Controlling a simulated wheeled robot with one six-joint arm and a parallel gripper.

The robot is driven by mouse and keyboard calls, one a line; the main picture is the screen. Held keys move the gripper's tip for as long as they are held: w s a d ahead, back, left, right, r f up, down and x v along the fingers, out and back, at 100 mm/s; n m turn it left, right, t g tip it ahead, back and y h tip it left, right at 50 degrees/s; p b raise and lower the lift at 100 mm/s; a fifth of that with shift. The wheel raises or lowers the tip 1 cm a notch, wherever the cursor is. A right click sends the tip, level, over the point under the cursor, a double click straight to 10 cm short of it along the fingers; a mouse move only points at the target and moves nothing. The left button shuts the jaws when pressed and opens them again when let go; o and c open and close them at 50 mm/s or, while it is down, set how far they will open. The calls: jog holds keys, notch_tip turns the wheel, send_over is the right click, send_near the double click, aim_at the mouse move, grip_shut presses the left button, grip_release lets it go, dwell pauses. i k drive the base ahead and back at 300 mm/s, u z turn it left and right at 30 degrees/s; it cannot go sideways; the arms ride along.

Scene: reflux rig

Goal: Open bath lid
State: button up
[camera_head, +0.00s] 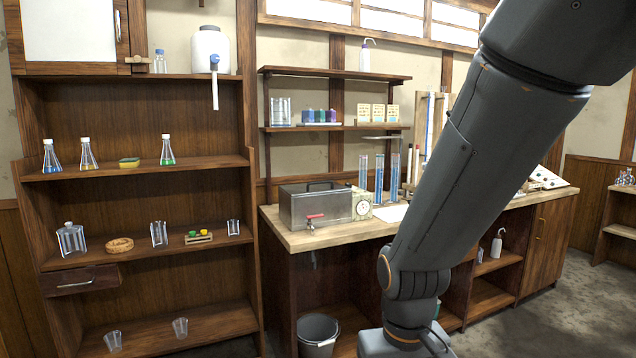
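The bath (322,207) is a grey metal box on the left end of the wooden bench. Its lid (316,189) lies on top with a dark handle (322,183) and looks shut. A red tap (314,217) sticks out of the bath's front, and a round dial (362,208) is at its right end. My dark grey arm crosses the right half of the view, in front of the bench and to the right of the bath. My gripper is not in view.
The bench (290,238) has a white basin (391,213) right of the bath. Tall blue cylinders (379,178) stand behind. Rack shelves (335,127) hang above the bath. A grey bucket (318,335) stands below. A wooden shelf unit (140,260) with glassware is at left.

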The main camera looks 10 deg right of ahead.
aim_at(321, 187)
jog(key=u, duration=1.1)
jog(key=i, duration=1.95)
jog(key=z, duration=0.6)
